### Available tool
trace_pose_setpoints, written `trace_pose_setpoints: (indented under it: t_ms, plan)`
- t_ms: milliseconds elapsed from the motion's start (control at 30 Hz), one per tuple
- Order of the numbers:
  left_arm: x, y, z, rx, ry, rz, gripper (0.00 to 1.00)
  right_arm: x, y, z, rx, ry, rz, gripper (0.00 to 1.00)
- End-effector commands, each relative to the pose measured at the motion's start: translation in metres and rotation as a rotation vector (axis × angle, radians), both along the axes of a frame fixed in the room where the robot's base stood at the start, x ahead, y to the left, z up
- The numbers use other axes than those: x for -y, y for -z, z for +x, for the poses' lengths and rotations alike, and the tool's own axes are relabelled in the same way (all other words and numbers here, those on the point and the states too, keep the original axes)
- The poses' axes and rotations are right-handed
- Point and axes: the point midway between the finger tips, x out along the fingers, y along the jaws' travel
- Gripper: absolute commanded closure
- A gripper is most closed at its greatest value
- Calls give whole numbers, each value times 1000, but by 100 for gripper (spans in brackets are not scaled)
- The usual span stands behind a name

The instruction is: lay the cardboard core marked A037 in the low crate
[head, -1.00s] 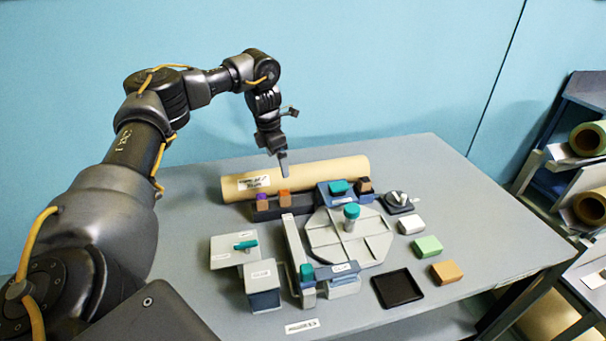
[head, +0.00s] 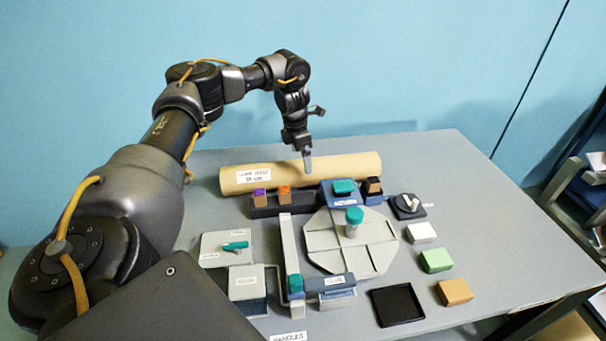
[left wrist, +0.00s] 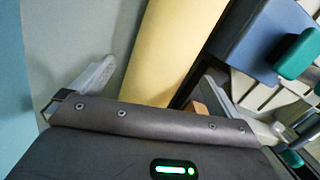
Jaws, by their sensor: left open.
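A long tan cardboard roll (head: 310,172) lies along the back of the table. Its white label (head: 254,175) is too blurred to read surely, so I cannot confirm the mark A037. My left gripper (head: 308,165) points down at the roll's middle, right of the label. In the left wrist view the roll (left wrist: 170,50) runs between the two spread fingers of the open left gripper (left wrist: 152,82); whether they touch it I cannot tell. My right gripper is not in view. I cannot make out a low crate for certain.
In front of the roll stand a dark holder with small blocks (head: 290,206), a blue block with a teal top (head: 342,192) and a grey round fixture (head: 350,238). A black tray (head: 397,304) lies at front right. The right table surface (head: 490,220) is clear.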

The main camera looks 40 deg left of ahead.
Motion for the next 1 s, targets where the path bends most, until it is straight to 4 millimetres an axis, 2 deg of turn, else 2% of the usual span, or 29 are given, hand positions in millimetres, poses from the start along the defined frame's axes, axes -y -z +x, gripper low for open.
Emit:
trace_pose_setpoints:
  t_ms: [100, 200, 500, 800, 833, 1000]
  plan:
    - [-1, 2, -1, 1, -2, 0, 0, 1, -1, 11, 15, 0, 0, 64]
    - [-1, 6, -1, -2, -3, 1, 0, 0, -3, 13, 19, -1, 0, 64]
    - [4, 47, 2, -1, -5, 2, 0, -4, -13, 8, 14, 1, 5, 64]
    - [4, 53, 2, 1, -4, 4, 0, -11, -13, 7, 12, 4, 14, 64]
    - [4, 53, 2, 1, -4, 4, 1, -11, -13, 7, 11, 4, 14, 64]
    - [4, 53, 2, 1, -4, 4, 24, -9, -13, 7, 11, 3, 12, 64]
